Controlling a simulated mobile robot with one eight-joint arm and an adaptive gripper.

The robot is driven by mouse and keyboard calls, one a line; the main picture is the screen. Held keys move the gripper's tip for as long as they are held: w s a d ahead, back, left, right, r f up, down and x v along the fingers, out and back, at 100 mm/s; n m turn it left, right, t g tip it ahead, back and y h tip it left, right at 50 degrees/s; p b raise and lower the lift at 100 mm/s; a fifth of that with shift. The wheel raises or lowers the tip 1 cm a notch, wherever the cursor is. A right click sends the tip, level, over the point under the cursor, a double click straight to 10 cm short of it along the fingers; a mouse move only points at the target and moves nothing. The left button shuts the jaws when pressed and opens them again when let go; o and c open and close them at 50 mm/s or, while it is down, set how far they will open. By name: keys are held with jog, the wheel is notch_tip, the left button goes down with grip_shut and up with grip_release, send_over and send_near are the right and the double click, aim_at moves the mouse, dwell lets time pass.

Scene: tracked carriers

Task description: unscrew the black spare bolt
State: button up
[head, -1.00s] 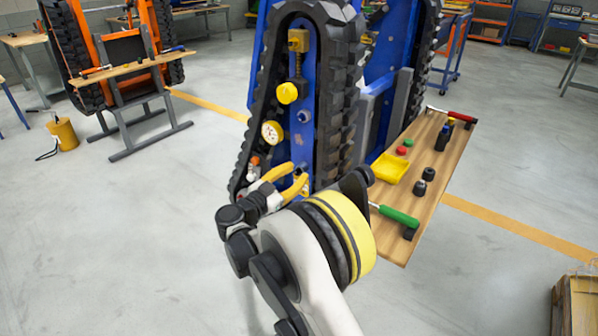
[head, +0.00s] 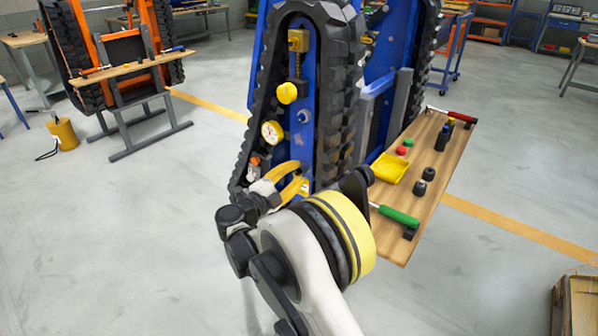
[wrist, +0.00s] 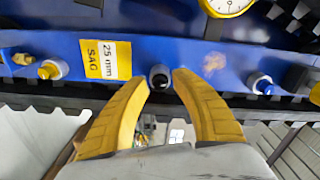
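The black spare bolt (wrist: 159,76) sits in the blue side plate (wrist: 190,50) of the tracked carrier, right of the yellow "25 mm SAG" label. In the wrist view it is between the tips of my gripper's yellow fingers (wrist: 161,80). The fingers have drawn in close on both sides of it and look shut on it; any thin gap is too small to make out. In the head view my gripper (head: 298,176) is at the lower part of the blue plate and hides the bolt.
A yellow-capped bolt (wrist: 53,68) and a blue-capped one (wrist: 260,83) flank it. A gauge (wrist: 228,4) and black track (head: 340,110) are close by. A wooden shelf (head: 440,185) at right holds a yellow tray (head: 390,168), a green-handled tool (head: 398,216) and loose caps.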

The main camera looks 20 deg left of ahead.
grip_shut()
jog(key=n, duration=0.4)
jog(key=shift+n, duration=0.4)
jog(key=n, duration=0.3)
jog(key=shift+n, duration=1)
